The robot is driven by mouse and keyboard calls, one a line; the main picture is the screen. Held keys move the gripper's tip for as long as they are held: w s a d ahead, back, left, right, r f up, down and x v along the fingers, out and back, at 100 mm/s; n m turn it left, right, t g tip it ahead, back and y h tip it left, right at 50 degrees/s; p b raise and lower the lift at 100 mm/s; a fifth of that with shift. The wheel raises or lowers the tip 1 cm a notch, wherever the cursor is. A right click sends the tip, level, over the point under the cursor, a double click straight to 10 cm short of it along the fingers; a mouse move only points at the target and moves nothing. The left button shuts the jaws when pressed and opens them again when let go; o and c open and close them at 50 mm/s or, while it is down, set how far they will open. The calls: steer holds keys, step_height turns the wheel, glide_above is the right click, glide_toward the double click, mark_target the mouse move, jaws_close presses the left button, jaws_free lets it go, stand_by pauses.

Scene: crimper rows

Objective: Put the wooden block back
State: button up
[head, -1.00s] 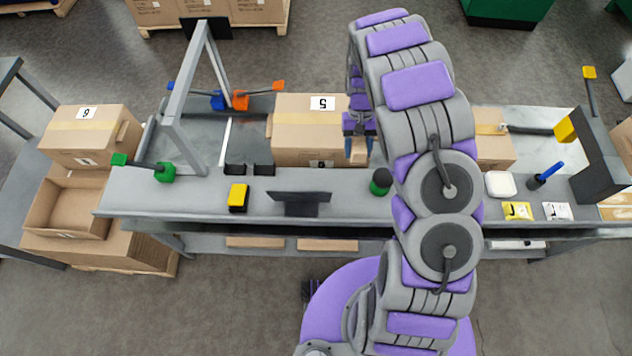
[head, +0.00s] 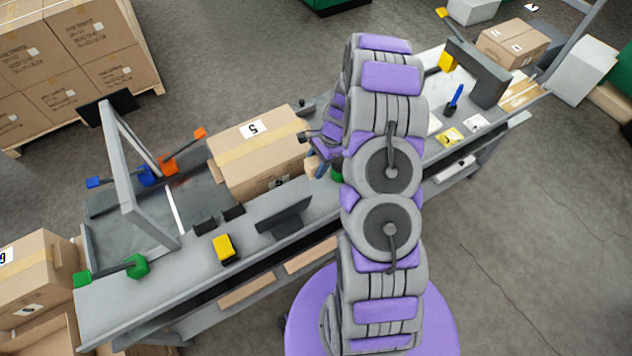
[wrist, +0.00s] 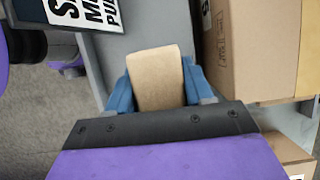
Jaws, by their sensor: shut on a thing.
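The wooden block (wrist: 157,72) is a light tan piece with a rounded end. In the wrist view it sits between the two blue fingers of my gripper (wrist: 160,92), which are shut on it from both sides. In the head view my gripper (head: 319,168) is over the bench, close to the right side of the carton marked 5 (head: 262,155), with a bit of the tan block (head: 311,166) showing. My arm hides part of the bench there. I cannot tell whether the block touches the bench top.
The long grey bench (head: 190,270) carries a grey frame (head: 128,170), a yellow block-shaped item (head: 224,248) and a dark tilted screen (head: 285,217). A sign with large lettering (wrist: 85,12) shows in the wrist view. Yellow and white packets (head: 450,137) lie beyond my arm.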

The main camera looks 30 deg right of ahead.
glide_above(309, 187)
step_height(309, 187, down, 4)
steer(key=shift+s+a+f+b, duration=0.1)
steer(key=shift+s+f+b, duration=0.05)
steer(key=shift+f+b, duration=0.15)
steer(key=shift+f, duration=0.25)
steer(key=d+f, duration=0.1)
steer(key=f, duration=0.1)
steer(key=d+f+b, duration=0.1)
steer(key=shift+s+d+f, duration=0.1)
steer(key=shift+d+f, duration=0.1)
steer(key=shift+f, duration=0.15)
steer(key=shift+s+a+f, duration=0.1)
steer(key=shift+a, duration=0.5)
steer(key=o, duration=0.7)
steer(key=shift+w+a, duration=0.1)
steer(key=shift+w, duration=0.1)
steer(key=shift+o, duration=1.2)
steer(key=shift+d, duration=0.4)
steer(key=shift+a, duration=0.1)
